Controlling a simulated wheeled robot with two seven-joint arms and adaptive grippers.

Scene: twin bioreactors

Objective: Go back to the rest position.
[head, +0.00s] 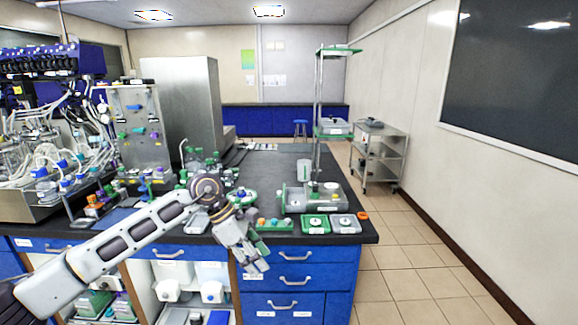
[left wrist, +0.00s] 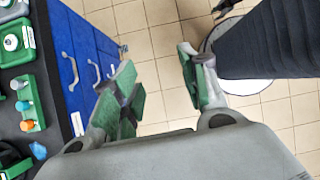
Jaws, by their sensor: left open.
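My left gripper (head: 254,257) hangs in front of the blue bench's front edge, with the arm coming in from the left. Its fingers point down and it holds nothing. In the left wrist view the two green-padded fingers (left wrist: 158,88) stand wide apart, with only tiled floor between them. My right gripper is not in view.
A dark-topped lab bench (head: 355,235) with blue drawers (head: 290,281) stands close behind the left gripper. A green rack with coloured caps (head: 273,226) and two small scale-like devices (head: 315,224) sit near its edge. Tiled floor (head: 420,255) is clear at right; a cart (head: 380,155) stands farther back.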

